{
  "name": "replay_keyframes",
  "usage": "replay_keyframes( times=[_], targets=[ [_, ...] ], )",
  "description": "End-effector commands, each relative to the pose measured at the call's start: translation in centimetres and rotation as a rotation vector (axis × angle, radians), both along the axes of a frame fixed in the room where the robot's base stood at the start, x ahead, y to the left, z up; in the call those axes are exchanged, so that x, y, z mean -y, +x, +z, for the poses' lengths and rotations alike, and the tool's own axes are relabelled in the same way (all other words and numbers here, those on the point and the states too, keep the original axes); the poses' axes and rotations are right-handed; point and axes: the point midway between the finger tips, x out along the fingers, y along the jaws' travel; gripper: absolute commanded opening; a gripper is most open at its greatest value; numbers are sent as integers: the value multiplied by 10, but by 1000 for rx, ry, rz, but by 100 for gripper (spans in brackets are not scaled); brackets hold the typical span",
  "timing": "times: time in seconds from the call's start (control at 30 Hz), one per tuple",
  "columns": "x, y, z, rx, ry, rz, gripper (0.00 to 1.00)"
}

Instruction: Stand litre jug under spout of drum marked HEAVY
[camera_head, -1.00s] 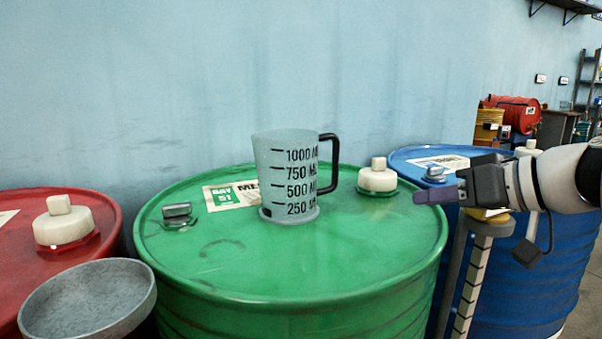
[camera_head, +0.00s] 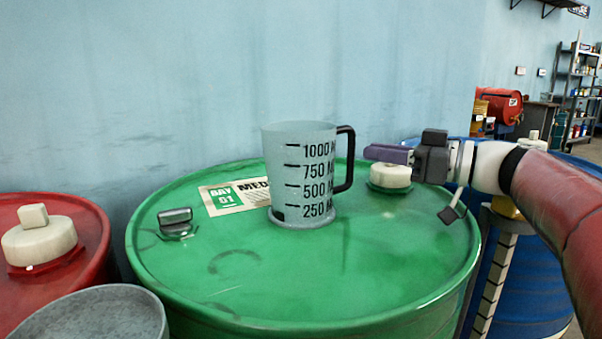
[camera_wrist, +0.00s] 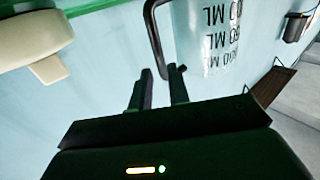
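The litre jug (camera_head: 299,180) is pale, translucent and upright on top of the green drum (camera_head: 240,290), with black marks up to 1000 ML. Its black handle (camera_head: 345,165) points right, toward my gripper (camera_head: 372,154). In the wrist view the jug (camera_wrist: 208,35) looks inverted, and its handle (camera_wrist: 150,20) is just ahead of my gripper (camera_wrist: 160,88). The two fingers are apart with nothing between them. No HEAVY marking or spout is readable.
A red drum (camera_head: 85,220) with a white cap stands at left, with a grey round pan (camera_head: 90,315) in front. A blue drum (camera_head: 535,300) stands at right behind my arm. A white cap (camera_head: 390,175) and a metal fitting (camera_head: 175,218) rise from the green lid.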

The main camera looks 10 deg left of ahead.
Motion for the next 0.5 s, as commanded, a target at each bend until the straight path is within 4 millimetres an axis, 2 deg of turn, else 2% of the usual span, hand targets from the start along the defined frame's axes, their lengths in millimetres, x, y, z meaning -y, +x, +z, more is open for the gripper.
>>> replay_keyframes(
  times=[0.27,0.5],
  targets=[
    [-21,8,1,0,0,2,18],
    [-58,23,2,-1,-1,3,18]
  ],
)
